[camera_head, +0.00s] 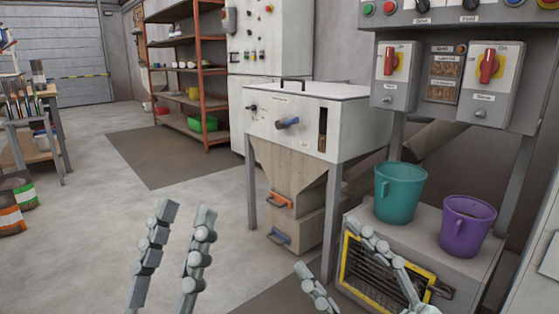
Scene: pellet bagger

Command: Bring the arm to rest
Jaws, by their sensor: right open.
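My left gripper (186,212) is open and empty, its two grey fingers pointing up over the bare floor at the lower left of centre. My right gripper (333,248) is open at the bottom right, in front of the low grey cabinet with the yellow-framed grille (375,277). One of its fingers overlaps that grille in the picture. I see nothing between its fingers. I cannot tell how far it is from the cabinet.
A teal bucket (399,194) and a purple bucket (465,226) stand on the low cabinet. The hopper machine (300,140) stands behind it. A control panel (446,78) with red switches is above. Orange shelving (206,80) is at the back.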

